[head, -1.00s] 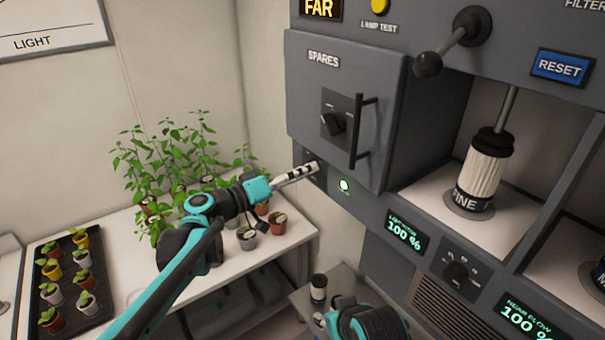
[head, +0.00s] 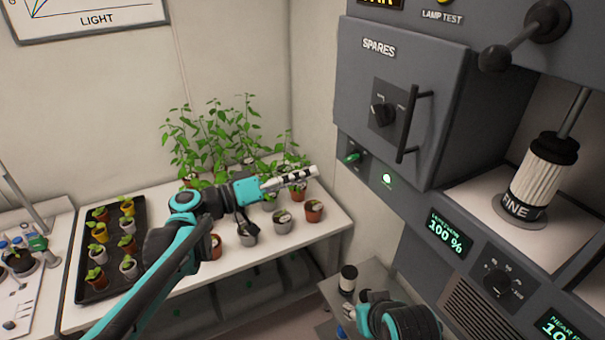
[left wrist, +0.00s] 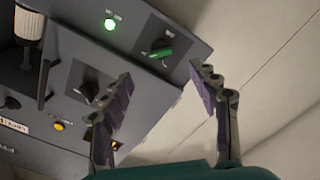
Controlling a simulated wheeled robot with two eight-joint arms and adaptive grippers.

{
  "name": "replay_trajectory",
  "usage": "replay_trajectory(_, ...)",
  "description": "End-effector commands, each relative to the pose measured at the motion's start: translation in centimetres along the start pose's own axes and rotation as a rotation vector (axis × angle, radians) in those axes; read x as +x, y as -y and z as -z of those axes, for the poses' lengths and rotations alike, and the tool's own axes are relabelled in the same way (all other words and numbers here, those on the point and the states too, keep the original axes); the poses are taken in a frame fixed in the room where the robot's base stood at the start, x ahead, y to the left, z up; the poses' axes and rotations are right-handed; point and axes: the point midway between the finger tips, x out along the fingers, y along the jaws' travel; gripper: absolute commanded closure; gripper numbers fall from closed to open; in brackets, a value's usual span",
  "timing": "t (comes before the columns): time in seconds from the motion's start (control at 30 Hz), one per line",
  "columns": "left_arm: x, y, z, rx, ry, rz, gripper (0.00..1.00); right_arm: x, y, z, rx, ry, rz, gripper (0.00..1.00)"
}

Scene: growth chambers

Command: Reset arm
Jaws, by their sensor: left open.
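My left gripper (head: 290,179) is open and empty, held in the air in front of the plant bench and left of the grey machine. Its two fingers, apart with nothing between them, show in the left wrist view (left wrist: 160,80). A green-handled switch (head: 352,157) sits on the panel below the SPARES door, right of the gripper and apart from it; it also shows in the left wrist view (left wrist: 162,50). A lit green lamp (head: 388,179) is beside it. Their small labels are unreadable. The blue RESET button is out of the head view now.
The SPARES door (head: 455,105) is closed, with a black knob and bar handle. Potted plants and a seedling tray (head: 84,270) fill the bench (head: 185,305) under the left arm. A FINE filter (head: 541,175) stands in an open bay. My other arm shows at the bottom.

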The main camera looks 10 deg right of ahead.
Motion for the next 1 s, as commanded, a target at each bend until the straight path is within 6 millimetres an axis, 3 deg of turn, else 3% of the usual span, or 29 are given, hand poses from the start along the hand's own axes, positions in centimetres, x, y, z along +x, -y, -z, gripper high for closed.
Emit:
replay_trajectory(0.13,-0.6,0.9,-2.4,-0.009,0.038,0.055,0.4,1.1,0.0,-0.8,0.0,0.0,0.0,0.6)
replay_trajectory(0.27,-3.2,3.6,-8.9,-0.032,0.139,0.231,0.4,3.7,0.0,-2.7,0.0,0.0,0.0,0.6)
replay_trajectory(0.37,-6.9,6.8,-15.6,-0.051,0.225,0.429,0.4,6.2,0.0,-4.5,0.0,0.0,0.0,0.6)
replay_trajectory(0.5,-13.5,11.2,-23.8,-0.052,0.306,0.717,0.4,9.4,0.0,-6.7,0.0,0.0,0.0,0.6)
replay_trajectory(0.7,-23.4,16.5,-32.7,-0.006,0.345,1.087,0.4,13.2,0.0,-9.5,0.0,0.0,0.0,0.6)
replay_trajectory(0.83,-27.8,18.4,-35.6,0.034,0.341,1.244,0.4,14.6,0.0,-10.5,0.0,0.0,0.0,0.6)
replay_trajectory(1.0,-30.1,19.1,-36.6,0.06,0.335,1.324,0.4,15.1,0.0,-10.8,0.0,0.0,0.0,0.6)
